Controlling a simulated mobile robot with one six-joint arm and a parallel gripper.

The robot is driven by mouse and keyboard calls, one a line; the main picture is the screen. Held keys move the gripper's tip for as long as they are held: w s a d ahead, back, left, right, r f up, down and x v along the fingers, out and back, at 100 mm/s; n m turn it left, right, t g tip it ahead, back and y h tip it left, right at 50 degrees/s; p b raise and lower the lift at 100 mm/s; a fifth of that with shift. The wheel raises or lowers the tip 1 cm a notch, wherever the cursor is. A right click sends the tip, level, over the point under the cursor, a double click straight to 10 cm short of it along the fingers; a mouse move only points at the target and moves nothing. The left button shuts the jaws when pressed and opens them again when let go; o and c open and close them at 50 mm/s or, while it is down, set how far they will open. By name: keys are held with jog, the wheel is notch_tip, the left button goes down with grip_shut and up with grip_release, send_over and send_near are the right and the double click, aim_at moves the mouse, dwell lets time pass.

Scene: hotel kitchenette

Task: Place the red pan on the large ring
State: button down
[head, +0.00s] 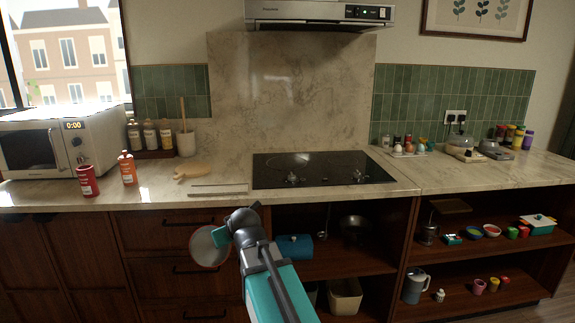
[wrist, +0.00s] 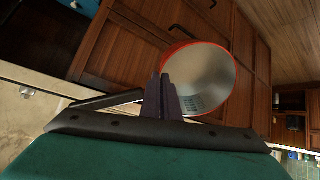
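The red pan (head: 207,247) is in front of the wooden drawers, below counter height, tipped on its side with its grey inside showing. In the wrist view the pan (wrist: 205,80) shows a red rim. My gripper (head: 222,237) is at the pan's right edge. In the wrist view its fingers (wrist: 166,97) are close together at the pan, and a dark handle-like bar runs out to their left; the grip itself is partly hidden. The black cooktop (head: 335,176) is on the counter, up and to the right of the pan. The large ring (head: 288,161) shows faintly at its back left.
The hood (head: 318,12) hangs above. Open shelves (head: 335,265) are below the cooktop.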

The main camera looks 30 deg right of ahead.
jog(key=s+d+r+m+g+h+p, duration=0.15)
jog(key=s+d+m+g+p, duration=0.25)
jog(key=s+d+p, duration=0.65)
jog(key=s+d+r+m+g+y+p, duration=0.2)
jog(key=s+d+r+m+g+p, duration=0.3)
jog(key=s+d+r+p, duration=1.2)
jog(key=d+p, duration=0.2)
jog(key=p, duration=0.3)
jog(key=shift+r+m, duration=0.25)
jog(key=shift+m, duration=0.05)
jog(key=shift+s+g, duration=0.1)
jog(key=shift+g, duration=0.2)
